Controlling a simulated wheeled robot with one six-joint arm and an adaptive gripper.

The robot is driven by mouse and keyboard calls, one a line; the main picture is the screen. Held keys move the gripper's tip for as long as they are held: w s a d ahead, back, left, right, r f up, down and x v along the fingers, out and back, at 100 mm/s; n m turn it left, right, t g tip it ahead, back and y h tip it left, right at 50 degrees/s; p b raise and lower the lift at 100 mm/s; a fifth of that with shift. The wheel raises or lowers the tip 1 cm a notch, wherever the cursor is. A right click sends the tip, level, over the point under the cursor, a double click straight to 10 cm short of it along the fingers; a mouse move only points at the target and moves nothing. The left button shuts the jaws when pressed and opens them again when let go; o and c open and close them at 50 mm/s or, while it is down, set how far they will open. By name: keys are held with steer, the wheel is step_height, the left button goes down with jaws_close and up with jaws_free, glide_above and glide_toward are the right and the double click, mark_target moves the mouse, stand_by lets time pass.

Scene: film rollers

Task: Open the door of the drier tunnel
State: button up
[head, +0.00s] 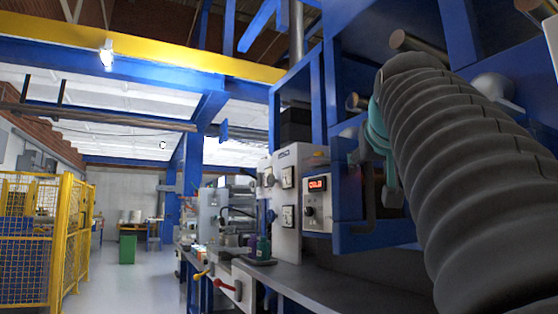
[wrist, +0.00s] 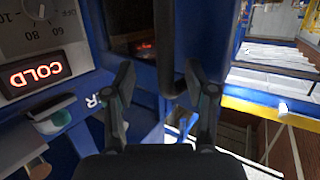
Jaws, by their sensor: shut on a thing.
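The drier tunnel's door is a blue panel with a dark window (wrist: 142,46) glowing faintly orange inside, seen in the wrist view. A dark bar handle (wrist: 164,30) stands out from it. My gripper (wrist: 160,74) has its two black fingers on either side of this handle and is shut on it; the exact contact is hard to see. In the head view, a dark bent bar (head: 364,212), likely the same handle, shows on the blue machine front. My grey sleeved arm covers much of the right side, and my fingers are not clear there. The door looks closed.
A control panel (head: 317,190) with a red COLD display is left of the handle; the display (wrist: 35,73) also shows upside down in the wrist view. A grey worktop (head: 330,292) runs below. A yellow mesh fence (head: 65,235) and open floor (head: 125,285) lie left.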

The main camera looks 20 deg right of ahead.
steer(key=s+d+b, duration=0.1)
steer(key=s+d, duration=0.2)
steer(key=s, duration=0.8)
steer(key=shift+r, duration=0.15)
stand_by(0.8)
stand_by(0.7)
